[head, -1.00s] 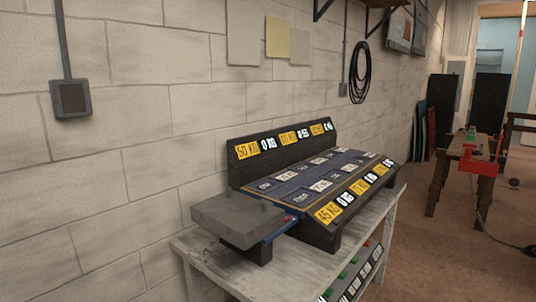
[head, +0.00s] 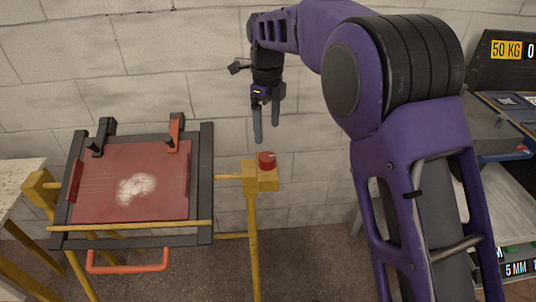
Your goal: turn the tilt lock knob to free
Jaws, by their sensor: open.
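The tilt lock knob (head: 266,161) is a small red round knob on top of a yellow block (head: 262,180) at the right side of the frame bench. A pale mark shows on it, but its setting is too small to read. My gripper (head: 266,138) points down with its two dark fingers apart and nothing between them. In the picture it is just above the knob; I cannot tell the exact gap in depth. The bench's dark frame (head: 205,185) holds a red panel (head: 155,165) with a pale worn patch.
A black clamp (head: 101,137) and an orange clamp (head: 176,132) stand at the panel's back edge. An orange handle (head: 128,266) hangs in front. A pale table (head: 15,188) is at left. A block wall is close behind; a weight rack stands at right.

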